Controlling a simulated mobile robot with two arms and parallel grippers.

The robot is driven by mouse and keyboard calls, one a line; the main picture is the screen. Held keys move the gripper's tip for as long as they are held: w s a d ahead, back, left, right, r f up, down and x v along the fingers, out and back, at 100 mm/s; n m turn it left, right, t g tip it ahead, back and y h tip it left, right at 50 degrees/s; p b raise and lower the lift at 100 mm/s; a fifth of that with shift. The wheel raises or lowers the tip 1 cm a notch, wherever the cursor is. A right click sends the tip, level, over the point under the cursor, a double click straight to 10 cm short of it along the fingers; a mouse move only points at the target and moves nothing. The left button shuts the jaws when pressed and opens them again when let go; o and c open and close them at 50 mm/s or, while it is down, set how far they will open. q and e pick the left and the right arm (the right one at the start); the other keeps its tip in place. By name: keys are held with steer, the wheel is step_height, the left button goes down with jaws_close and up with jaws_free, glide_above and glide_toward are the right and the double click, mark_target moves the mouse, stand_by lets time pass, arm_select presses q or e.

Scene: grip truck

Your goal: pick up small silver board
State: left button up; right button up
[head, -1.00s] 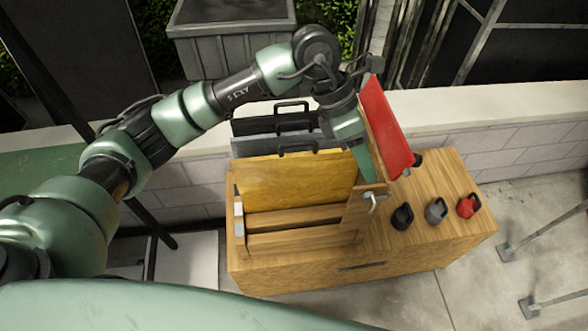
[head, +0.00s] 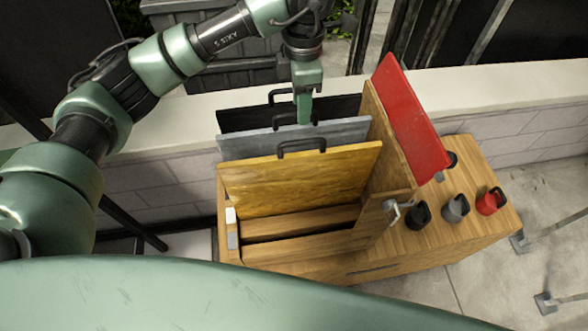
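The silver board (head: 245,146) stands upright in a wooden rack (head: 374,207), between a yellow board (head: 290,184) in front and a black board (head: 245,119) behind. My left gripper (head: 304,112) points down at the middle of the silver board's top edge. It overlaps that edge in the picture, and I cannot tell if it touches. The finger gap is not visible. My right gripper is not in view.
A red board (head: 410,115) leans on the rack's right side. Black (head: 418,216), grey (head: 456,208) and red (head: 491,202) kettlebell-like items stand on the wooden top (head: 440,235) at right. A low wall (head: 490,88) runs behind.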

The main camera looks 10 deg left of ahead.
mark_target(299, 128)
arm_select(q)
steer(key=shift+w+a+f, duration=0.1)
steer(key=shift+w+f, duration=0.15)
steer(key=shift+f, duration=0.3)
steer(key=shift+w+f, duration=0.15)
steer(key=shift+f, duration=0.1)
steer(key=shift+s+f+p, duration=0.25)
steer(key=shift+f+p, duration=0.25)
steer(key=shift+f, duration=0.7)
step_height(299, 128, down, 4)
steer(key=shift+w+a+r+p, duration=0.1)
steer(key=shift+a+r+p, duration=0.05)
steer(key=shift+p, duration=0.55)
steer(key=shift+f, duration=0.45)
steer(key=shift+c, duration=0.3)
jaws_close()
